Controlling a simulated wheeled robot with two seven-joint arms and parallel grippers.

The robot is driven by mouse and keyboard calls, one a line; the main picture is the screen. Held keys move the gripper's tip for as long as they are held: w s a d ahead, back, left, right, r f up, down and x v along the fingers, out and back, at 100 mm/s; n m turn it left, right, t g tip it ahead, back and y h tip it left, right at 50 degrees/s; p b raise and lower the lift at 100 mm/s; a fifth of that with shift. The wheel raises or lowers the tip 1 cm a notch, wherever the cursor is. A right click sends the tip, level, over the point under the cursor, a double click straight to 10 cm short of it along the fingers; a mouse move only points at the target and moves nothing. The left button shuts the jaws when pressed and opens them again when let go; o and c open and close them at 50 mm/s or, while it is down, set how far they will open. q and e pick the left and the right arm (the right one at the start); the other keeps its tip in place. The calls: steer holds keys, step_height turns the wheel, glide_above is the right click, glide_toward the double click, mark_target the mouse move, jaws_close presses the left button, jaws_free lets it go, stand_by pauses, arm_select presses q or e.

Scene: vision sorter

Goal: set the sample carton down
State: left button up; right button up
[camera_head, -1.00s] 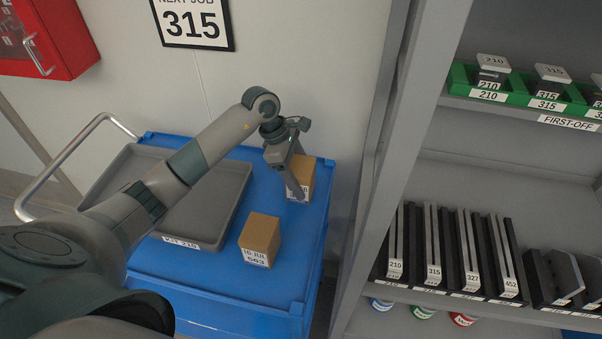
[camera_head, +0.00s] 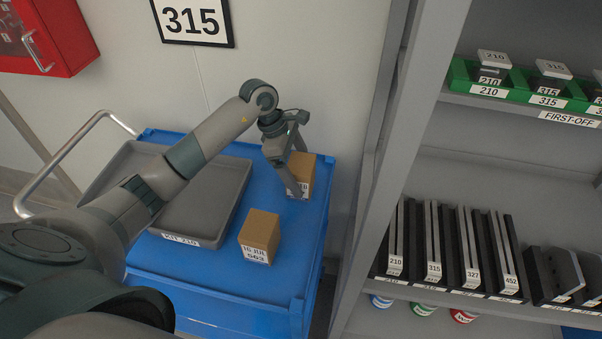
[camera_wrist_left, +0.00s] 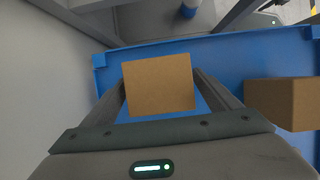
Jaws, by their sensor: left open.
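The sample carton (camera_head: 307,172), a brown box with a partly covered white label, stands upright on the blue cart top (camera_head: 308,230), near its back right corner. My left gripper (camera_head: 295,170) is open around it, fingers pointing down. In the left wrist view the carton (camera_wrist_left: 158,86) sits between the two open fingers (camera_wrist_left: 165,92). A second brown carton (camera_head: 260,236), labelled 16 JUL 563, stands nearer on the cart and also shows at the right of the left wrist view (camera_wrist_left: 285,103). My right gripper is not in view.
A grey tray (camera_head: 226,205) labelled KIT 210 lies on the cart's left, beside the cartons. A grey shelf rack (camera_head: 392,150) with green bins and upright plates stands close on the right. The wall is close behind the cart. Free blue surface lies between the two cartons.

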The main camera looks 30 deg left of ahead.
arm_select(q)
steer(key=b+v, duration=0.3)
steer(key=v, duration=0.6)
steer(key=shift+a+r, duration=0.1)
steer(key=shift+r, duration=0.05)
steer(key=shift+v, duration=0.85)
